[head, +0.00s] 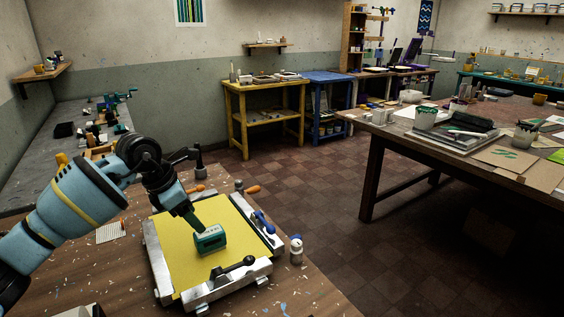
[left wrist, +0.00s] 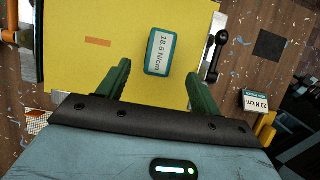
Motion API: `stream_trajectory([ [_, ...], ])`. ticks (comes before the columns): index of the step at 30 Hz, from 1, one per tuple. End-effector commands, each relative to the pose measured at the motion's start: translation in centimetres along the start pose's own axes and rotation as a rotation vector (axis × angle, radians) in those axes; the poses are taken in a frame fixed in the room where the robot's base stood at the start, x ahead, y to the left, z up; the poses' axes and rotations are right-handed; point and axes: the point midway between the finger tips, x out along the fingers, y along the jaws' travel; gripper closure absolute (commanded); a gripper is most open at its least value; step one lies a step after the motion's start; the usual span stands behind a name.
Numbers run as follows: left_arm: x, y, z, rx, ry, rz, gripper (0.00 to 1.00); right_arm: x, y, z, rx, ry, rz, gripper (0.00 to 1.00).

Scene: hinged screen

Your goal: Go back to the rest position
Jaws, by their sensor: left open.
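My left gripper (head: 192,218) is over the yellow screen (head: 178,250) in the head view, close to a small teal meter (head: 210,240) lying on it. In the left wrist view my left gripper (left wrist: 158,82) has its two green fingers spread with nothing between them. The meter (left wrist: 160,52) lies on the yellow screen (left wrist: 110,20) just beyond the fingertips, and its display reads 18.6 N/cm. How high the fingertips are above the screen is hard to tell. My right gripper is in neither view.
Metal clamp bars with a black-handled lever (head: 238,269) and a blue handle (head: 264,222) edge the screen. A small white-and-grey bottle (head: 296,250) stands to its right. A 20 N/cm card (left wrist: 255,101) lies beside it. Open floor (head: 330,190) separates this bench from the right-hand table (head: 385,143).

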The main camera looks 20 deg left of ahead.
Motion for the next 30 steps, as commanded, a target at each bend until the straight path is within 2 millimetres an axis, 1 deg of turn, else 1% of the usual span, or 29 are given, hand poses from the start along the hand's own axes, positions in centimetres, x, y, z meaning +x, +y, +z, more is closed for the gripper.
stream_trajectory([
  [3, 1.8, -0.1, 0.0, 0.000, 0.003, -0.004, 0.35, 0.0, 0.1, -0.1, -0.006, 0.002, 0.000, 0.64],
  [9, 4.7, -0.1, 0.0, 0.000, 0.001, -0.003, 0.35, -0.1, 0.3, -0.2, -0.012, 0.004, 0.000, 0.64],
  [15, 6.4, 0.0, 0.0, -0.001, 0.001, -0.001, 0.35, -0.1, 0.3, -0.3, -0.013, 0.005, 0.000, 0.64],
  [18, 6.8, -0.1, 0.0, 0.000, 0.001, -0.001, 0.35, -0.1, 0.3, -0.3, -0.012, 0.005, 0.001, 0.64],
  [21, 6.5, 0.0, 0.1, 0.001, 0.000, 0.000, 0.35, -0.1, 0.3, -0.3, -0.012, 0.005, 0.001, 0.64],
  [30, 6.8, 0.0, -0.1, 0.000, 0.002, -0.001, 0.35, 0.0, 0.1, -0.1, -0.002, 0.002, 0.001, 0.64],
])
